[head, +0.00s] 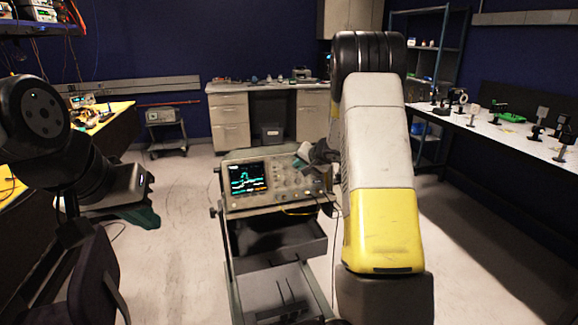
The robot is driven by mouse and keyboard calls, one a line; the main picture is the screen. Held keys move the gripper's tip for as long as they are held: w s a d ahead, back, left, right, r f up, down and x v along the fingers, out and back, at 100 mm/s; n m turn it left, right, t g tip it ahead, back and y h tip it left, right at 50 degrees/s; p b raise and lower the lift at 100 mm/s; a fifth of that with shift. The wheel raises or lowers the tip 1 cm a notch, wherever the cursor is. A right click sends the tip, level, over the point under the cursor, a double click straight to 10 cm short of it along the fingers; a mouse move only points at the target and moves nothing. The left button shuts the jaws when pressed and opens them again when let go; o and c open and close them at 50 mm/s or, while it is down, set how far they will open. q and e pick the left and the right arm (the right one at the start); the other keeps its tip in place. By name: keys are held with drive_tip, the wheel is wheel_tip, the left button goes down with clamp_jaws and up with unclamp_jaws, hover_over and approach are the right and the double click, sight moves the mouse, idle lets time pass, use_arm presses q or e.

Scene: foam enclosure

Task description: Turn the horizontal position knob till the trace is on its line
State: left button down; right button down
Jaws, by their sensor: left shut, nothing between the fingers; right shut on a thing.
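The oscilloscope (232,205) stands on a cart, facing me. Its lit screen (248,178) shows a cyan trace with a tall peak left of the middle and flatter parts lower down. Several small knobs (283,182) show right of the screen. My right gripper (321,178) is at the right end of the front panel, shut on a knob there. The gripper and arm hide that knob, so its angle cannot be read. The trace's target line is too small to make out.
The cart (283,250) has a dark tray and a lower shelf. Cables hang at its right side. A cabinet desk (230,122) stands at the back, and a bench with optics (500,135) at the right.

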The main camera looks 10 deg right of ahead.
drive_tip(key=m, duration=0.3)
drive_tip(key=shift+s+d+f+y, duration=0.1)
drive_tip(key=shift+d+f+y, duration=0.05)
drive_tip(key=shift+y, duration=0.25)
drive_tip(key=m+t, duration=0.1)
drive_tip(key=m, duration=0.3)
drive_tip(key=shift+f+m+y, duration=0.15)
drive_tip(key=shift+m+y, duration=0.15)
drive_tip(key=shift+y, duration=0.1)
drive_tip(key=m+t, duration=0.1)
drive_tip(key=m, duration=0.2)
drive_tip(key=m+t, duration=0.1)
drive_tip(key=m, duration=0.2)
drive_tip(key=shift+s+f+m, duration=0.1)
drive_tip(key=shift+f+m, duration=0.05)
drive_tip(key=shift+m, duration=0.15)
drive_tip(key=c, duration=1.7)
unclamp_jaws()
drive_tip(key=shift+s, duration=0.1)
